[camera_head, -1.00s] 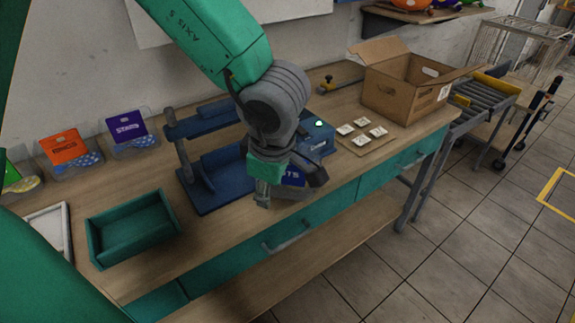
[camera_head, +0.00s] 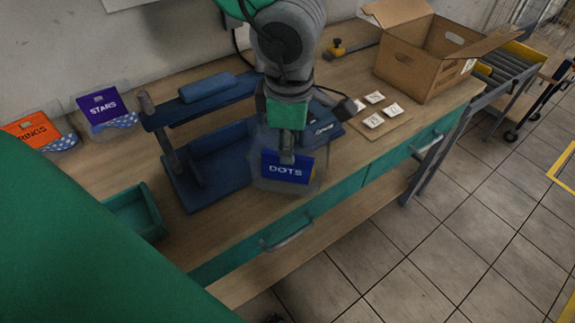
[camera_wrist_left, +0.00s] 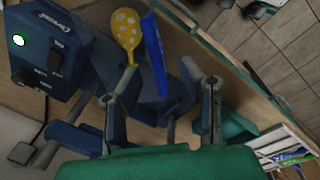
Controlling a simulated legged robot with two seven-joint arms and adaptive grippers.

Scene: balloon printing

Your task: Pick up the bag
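The bag (camera_head: 287,170) is clear with a blue card reading DOTS. It is at the bench's front edge, right of the blue press. In the left wrist view the card (camera_wrist_left: 155,55) shows edge-on, beside a yellow dotted balloon (camera_wrist_left: 126,30). My left gripper (camera_head: 287,155) points down at the bag and covers part of it. In the wrist view its fingers (camera_wrist_left: 160,98) are apart, with the card's near end between them and the rest beyond. Contact with the bag cannot be told. My right gripper is not in view.
The blue press (camera_head: 207,165) stands just left of the bag, and a blue control box (camera_head: 320,127) is behind it. A green tray (camera_head: 137,212) is at left. STARS (camera_head: 101,106) and RINGS (camera_head: 30,130) bags stand further left. A cardboard box (camera_head: 411,66) is at right.

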